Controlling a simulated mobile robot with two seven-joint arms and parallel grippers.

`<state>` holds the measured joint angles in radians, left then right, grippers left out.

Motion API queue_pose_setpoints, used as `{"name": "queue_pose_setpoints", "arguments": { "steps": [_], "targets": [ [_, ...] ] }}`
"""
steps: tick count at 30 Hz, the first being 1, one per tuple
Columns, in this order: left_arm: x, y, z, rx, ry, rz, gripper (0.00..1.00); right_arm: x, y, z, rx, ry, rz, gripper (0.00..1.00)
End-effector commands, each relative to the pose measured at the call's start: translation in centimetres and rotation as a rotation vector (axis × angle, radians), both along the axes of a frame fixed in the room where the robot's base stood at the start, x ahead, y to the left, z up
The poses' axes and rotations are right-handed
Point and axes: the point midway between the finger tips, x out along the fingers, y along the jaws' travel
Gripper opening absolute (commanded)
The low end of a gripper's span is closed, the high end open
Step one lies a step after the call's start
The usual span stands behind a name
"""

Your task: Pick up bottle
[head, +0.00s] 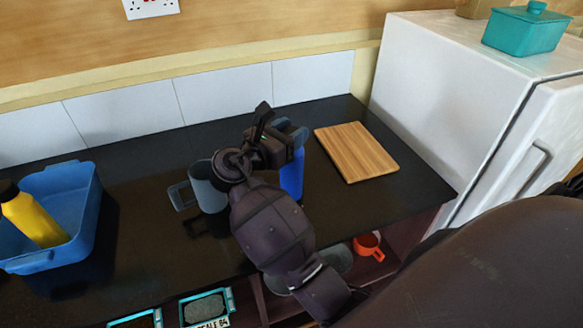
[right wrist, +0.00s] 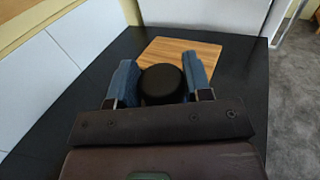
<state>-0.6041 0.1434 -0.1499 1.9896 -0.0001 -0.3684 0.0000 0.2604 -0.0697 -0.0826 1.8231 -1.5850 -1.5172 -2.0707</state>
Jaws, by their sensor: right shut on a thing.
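A blue bottle (head: 292,178) stands upright at the dark counter, just left of the cutting board. My right gripper (head: 284,134) is shut on its upper part. In the right wrist view, the bottle's round black cap (right wrist: 161,86) sits between the two blue fingers. A second bottle, yellow with a dark cap (head: 34,220), leans inside the blue bin (head: 84,215) at the far left. My left gripper is not in view.
A grey mug (head: 207,188) stands close to the left of my right gripper. A wooden cutting board (head: 356,152) lies to the right. A white fridge (head: 445,95) borders the counter. An orange mug (head: 369,245) sits on a shelf below. The counter between bin and mug is clear.

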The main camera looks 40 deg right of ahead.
Motion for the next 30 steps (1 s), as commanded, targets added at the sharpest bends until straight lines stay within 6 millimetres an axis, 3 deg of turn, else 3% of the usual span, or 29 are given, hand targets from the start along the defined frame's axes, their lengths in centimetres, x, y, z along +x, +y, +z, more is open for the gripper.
{"name": "queue_pose_setpoints", "arguments": {
  "steps": [3, 11, 16, 20, 30],
  "targets": [
    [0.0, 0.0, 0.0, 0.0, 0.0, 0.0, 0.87, 0.0, 0.0, 0.0, 0.0, 0.0, 0.0, 0.0],
    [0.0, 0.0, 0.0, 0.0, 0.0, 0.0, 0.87, 0.0, 0.0, 0.1, -0.002, -0.001, 0.0, 0.0],
    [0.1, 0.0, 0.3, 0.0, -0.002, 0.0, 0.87, 0.0, 0.0, 1.2, 0.0, -0.004, 0.0, 0.0],
    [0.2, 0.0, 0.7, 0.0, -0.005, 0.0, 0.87, 0.0, 0.0, 3.4, 0.001, -0.007, 0.0, 0.0],
    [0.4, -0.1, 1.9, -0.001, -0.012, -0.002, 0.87, 0.0, 0.1, 12.0, 0.001, -0.008, 0.001, 0.0]
  ]
}}
